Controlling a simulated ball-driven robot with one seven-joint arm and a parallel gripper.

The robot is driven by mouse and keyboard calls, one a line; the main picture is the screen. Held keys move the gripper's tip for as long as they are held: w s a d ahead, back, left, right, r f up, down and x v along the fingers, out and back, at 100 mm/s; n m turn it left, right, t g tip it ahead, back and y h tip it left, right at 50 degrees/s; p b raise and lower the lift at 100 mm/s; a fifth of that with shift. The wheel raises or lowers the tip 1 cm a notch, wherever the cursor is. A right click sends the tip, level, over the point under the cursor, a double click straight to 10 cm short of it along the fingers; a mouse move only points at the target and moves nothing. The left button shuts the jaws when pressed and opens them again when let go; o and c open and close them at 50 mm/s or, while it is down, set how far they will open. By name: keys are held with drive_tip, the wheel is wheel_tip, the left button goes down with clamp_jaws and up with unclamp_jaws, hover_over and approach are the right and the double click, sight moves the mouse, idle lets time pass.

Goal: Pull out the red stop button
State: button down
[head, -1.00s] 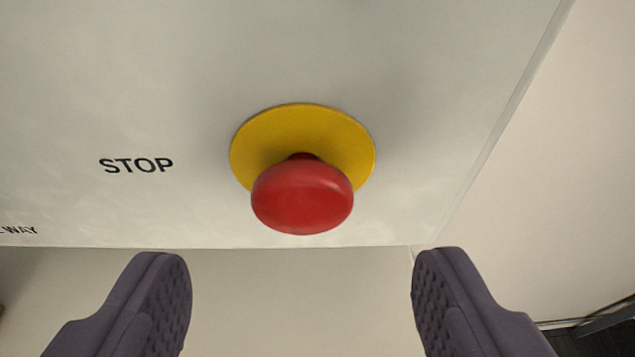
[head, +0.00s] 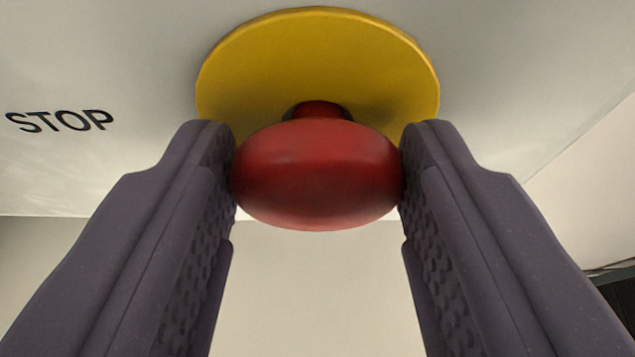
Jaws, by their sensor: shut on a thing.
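The red stop button (head: 316,178) is a rounded mushroom head on a short dark red stem. It stands out from a round yellow disc (head: 318,55) on a pale panel. My gripper (head: 317,172) has one dark, textured finger on each side of the button head. Both fingertips touch its sides, so the gripper is shut on the button. The fingertips reach close to the lower edge of the yellow disc. Part of the stem is hidden behind the button head.
The pale panel (head: 120,65) carries the black word STOP (head: 60,121) left of the button. The panel's lower edge runs just below the button, with a plain beige surface beyond. A dark object shows at the right edge.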

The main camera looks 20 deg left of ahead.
drive_tip(key=shift+s+d, duration=0.1)
drive_tip(key=shift+s, duration=0.1)
drive_tip(key=shift+s+d+f, duration=0.1)
drive_tip(key=shift+s+d, duration=0.1)
drive_tip(key=shift+s, duration=0.5)
drive_tip(key=c, duration=0.5)
unclamp_jaws()
drive_tip(key=p+v, duration=0.2)
drive_tip(key=v, duration=0.6)
drive_tip(key=shift+w, duration=0.1)
